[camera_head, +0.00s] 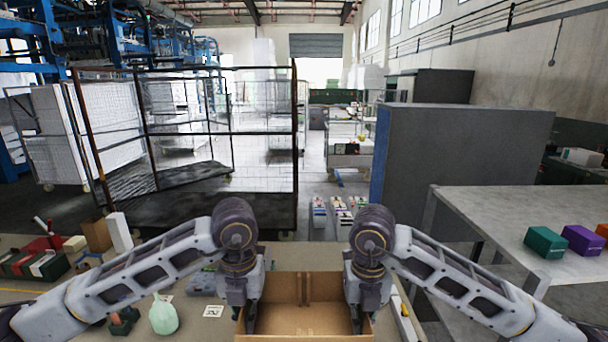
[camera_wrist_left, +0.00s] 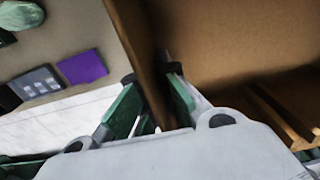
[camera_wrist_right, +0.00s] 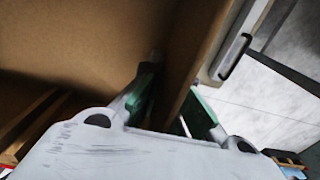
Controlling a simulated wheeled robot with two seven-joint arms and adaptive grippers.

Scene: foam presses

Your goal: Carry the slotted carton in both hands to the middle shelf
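The slotted brown carton (camera_head: 303,289) is open-topped and at the bottom centre of the head view. Its inside and slats show in the left wrist view (camera_wrist_left: 235,40) and in the right wrist view (camera_wrist_right: 75,45). My left gripper (camera_head: 249,318) is shut on the carton's left wall, one finger inside and one outside. My right gripper (camera_head: 357,320) is shut on the right wall in the same way. The carton's underside is hidden, so I cannot tell what it rests on. I cannot tell which surface is the middle shelf.
A wire-mesh cage trolley (camera_head: 215,213) stands ahead to the left. A grey table (camera_head: 520,205) on the right holds teal (camera_head: 545,242) and purple (camera_head: 583,239) boxes. A big grey cabinet (camera_head: 465,140) stands behind it. Loose items, including a pale green bag (camera_head: 163,315), lie at lower left.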

